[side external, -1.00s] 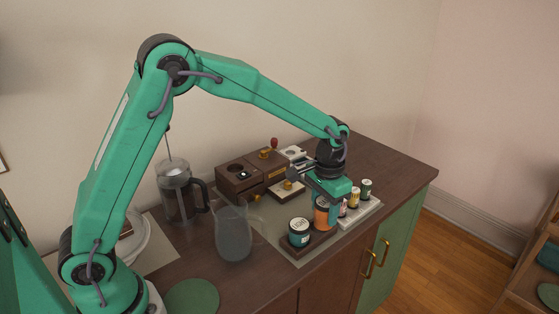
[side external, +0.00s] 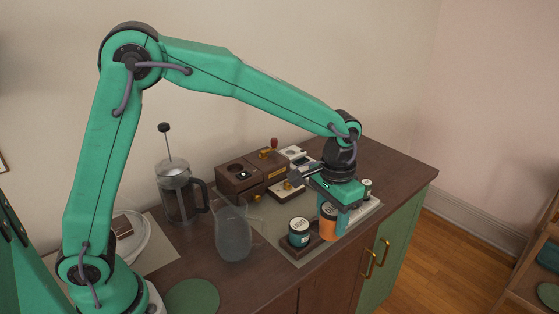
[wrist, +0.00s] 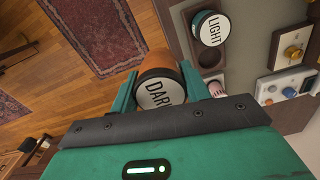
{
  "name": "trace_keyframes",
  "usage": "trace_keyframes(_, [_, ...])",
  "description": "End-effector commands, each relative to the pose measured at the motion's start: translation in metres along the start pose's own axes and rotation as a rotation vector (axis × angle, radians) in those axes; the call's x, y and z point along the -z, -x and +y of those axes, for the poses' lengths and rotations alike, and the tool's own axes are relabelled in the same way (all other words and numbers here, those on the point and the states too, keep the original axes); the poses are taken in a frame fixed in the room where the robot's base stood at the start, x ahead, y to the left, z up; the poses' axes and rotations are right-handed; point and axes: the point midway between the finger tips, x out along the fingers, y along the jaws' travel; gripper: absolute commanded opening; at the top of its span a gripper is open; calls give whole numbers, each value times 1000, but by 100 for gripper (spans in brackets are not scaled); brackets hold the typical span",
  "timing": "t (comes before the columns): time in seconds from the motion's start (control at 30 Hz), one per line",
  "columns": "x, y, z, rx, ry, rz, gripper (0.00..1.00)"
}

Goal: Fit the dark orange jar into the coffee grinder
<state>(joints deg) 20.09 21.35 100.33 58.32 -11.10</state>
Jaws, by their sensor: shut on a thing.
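My gripper (side external: 333,208) is shut on the dark orange jar (side external: 328,224), whose black-rimmed white lid reads "DARK" in the wrist view (wrist: 157,92). The jar is upright in the side view, out at the counter's front edge. In the wrist view, floor shows beyond it and an empty round well (wrist: 216,82) shows in the tray. A dark brown boxy unit (side external: 238,178) with a round opening in its top, behind the jar, looks like the coffee grinder, though I cannot be sure. My gripper is in front and to the right of it.
A teal "LIGHT" jar (side external: 299,233) stands in the dark tray (side external: 302,256), left of the held jar. A glass pitcher (side external: 234,240) and French press (side external: 180,195) stand further left. Small jars (side external: 367,188) behind my gripper are mostly hidden. The back right counter is clear.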

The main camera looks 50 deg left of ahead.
Motion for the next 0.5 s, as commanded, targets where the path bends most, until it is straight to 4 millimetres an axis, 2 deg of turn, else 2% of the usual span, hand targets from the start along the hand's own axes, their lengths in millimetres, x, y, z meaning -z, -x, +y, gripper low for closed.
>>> trace_keyframes(0.3, [1, 0, -2, 0, 3, 1, 20])
trace_keyframes(0.5, [7, 2, -21, 0, 30, 2, 20])
